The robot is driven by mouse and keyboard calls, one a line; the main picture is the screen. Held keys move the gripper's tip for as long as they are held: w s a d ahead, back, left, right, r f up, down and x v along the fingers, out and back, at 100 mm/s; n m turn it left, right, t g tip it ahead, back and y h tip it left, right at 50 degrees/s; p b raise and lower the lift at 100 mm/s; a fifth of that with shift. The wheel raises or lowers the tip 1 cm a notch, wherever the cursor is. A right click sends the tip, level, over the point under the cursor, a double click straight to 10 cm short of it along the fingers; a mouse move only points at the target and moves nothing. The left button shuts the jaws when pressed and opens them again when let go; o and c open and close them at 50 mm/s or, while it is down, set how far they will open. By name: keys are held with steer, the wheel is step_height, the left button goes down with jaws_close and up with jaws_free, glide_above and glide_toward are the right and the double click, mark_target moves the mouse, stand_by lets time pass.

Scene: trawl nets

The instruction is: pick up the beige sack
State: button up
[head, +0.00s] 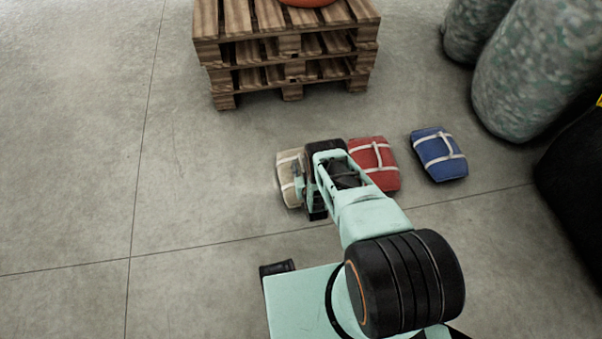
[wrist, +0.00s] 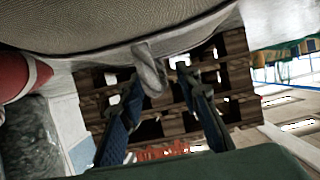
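The beige sack (head: 287,172) lies on the floor left of my gripper (head: 303,187) in the head view. It has pale straps, and my gripper and arm hide its right side. In the wrist view the beige sack (wrist: 110,35) fills the top, with a pale strap loop (wrist: 151,70) hanging from its edge. My gripper's two fingers (wrist: 160,78) stand apart in that view, with the strap loop between their tips. I see no finger clearly pressed on the strap.
A red sack (head: 376,160) lies just right of my gripper, and a blue sack (head: 438,153) lies farther right. Stacked wooden pallets (head: 290,62) stand behind. Large grey-green rolls (head: 540,70) stand at the right back. The floor at left is clear.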

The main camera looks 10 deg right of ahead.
jaws_close()
steer(key=shift+w+r, duration=0.15)
steer(key=shift+w, duration=0.05)
stand_by(0.3)
steer(key=shift+r, duration=0.15)
